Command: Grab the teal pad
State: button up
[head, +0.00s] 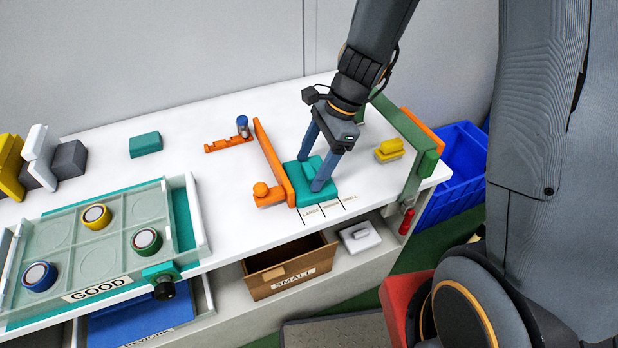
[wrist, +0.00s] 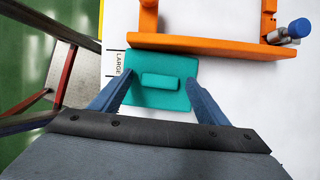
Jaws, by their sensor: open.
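The teal pad (head: 302,180) lies flat on the white table, beside the long orange bar and next to the size labels. In the wrist view the pad (wrist: 150,99) shows a raised teal grip block (wrist: 160,81) in its middle. My gripper (head: 311,174) points down over the pad with its fingers spread. In the wrist view the gripper (wrist: 158,84) has one finger on each side of the grip block, with gaps to it. Whether the fingertips touch the pad cannot be told.
An orange fixture (head: 271,160) stands along the pad's left side. A yellow block (head: 390,150) and a green frame (head: 405,135) are to the right. Another teal block (head: 145,143) lies farther left. A tray marked GOOD (head: 203,215) holds several round parts.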

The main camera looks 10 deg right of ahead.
jog(key=c, duration=1.4)
